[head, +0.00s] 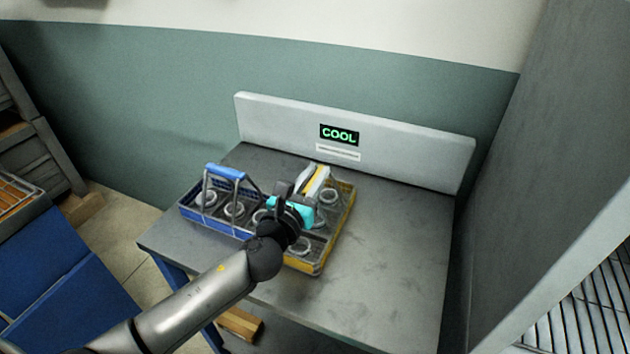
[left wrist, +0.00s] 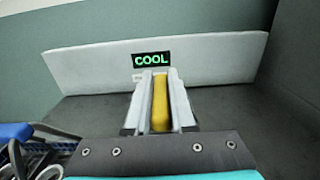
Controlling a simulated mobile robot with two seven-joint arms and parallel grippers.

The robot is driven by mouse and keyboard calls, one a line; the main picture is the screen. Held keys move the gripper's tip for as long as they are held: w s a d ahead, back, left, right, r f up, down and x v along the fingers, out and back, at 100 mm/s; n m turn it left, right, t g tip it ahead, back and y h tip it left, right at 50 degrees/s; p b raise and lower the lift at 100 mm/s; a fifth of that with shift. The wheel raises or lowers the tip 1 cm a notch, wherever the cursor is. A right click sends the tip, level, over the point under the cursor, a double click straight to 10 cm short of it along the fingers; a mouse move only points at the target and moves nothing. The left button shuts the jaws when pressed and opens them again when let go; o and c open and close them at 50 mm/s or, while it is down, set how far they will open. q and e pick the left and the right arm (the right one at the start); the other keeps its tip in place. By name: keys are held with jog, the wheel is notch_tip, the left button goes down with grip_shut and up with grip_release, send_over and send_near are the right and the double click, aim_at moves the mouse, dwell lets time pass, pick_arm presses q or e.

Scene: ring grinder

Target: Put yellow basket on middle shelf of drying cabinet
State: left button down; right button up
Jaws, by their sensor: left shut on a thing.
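The yellow basket (head: 349,215) stands on the grey table under the COOL sign and holds several metal rings. My left gripper (head: 316,182) is over this basket, shut on its yellow handle, which shows between the two pale fingers in the left wrist view (left wrist: 160,104). The gripper and arm hide part of the basket. My right gripper is not in view. A tall grey panel with a slatted rack (head: 590,310) at the right edge may be part of the drying cabinet; its middle shelf cannot be made out.
A blue basket (head: 217,230) with a raised blue handle (head: 226,172) and rings stands close on the left of the yellow one. The grey table (head: 400,240) is clear to the right. A white backboard (head: 420,150) with the COOL sign (head: 339,134) rises behind.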

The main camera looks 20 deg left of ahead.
pick_arm(q)
jog(key=shift+r, duration=0.15)
jog(key=c, duration=1.2)
grip_release()
jog(key=shift+f, duration=0.3)
jog(key=o, duration=0.4)
jog(key=shift+o, duration=0.2)
jog(key=shift+r, duration=0.1)
